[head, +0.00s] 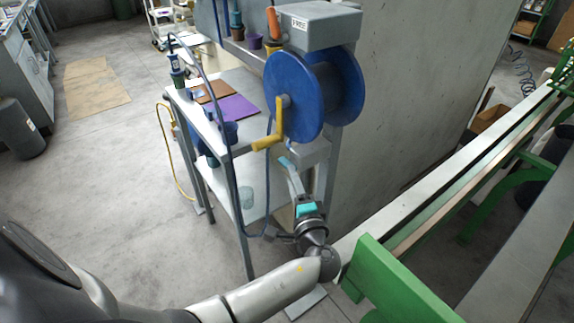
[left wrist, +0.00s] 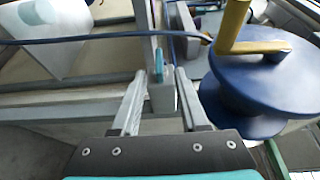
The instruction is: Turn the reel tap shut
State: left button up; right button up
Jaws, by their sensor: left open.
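The blue hose reel (head: 293,95) with a yellow crank (head: 270,130) is mounted at the bench end; it also shows at the right of the left wrist view (left wrist: 262,85). A small teal lever, which looks like the reel tap (left wrist: 159,62), stands on a grey post below the reel. It shows in part in the head view (head: 283,161). My left gripper (left wrist: 160,73) is open, its two fingertips on either side of the tap lever with gaps. Whether the lever lies fully between the fingers or just beyond them I cannot tell. My right gripper is not in view.
A blue hose (head: 221,120) loops down beside the metal bench (head: 185,105), close to my left wrist. A purple mat (head: 236,107) lies on the bench. A green-framed conveyor (head: 395,285) stands to the right. The floor at left is mostly clear.

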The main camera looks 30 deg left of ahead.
aim_at(287, 163)
pick_arm(q)
jog(key=x, duration=0.6)
jog(key=shift+w+a+f, duration=0.1)
jog(key=shift+a, duration=0.05)
grip_shut()
dwell(0.4)
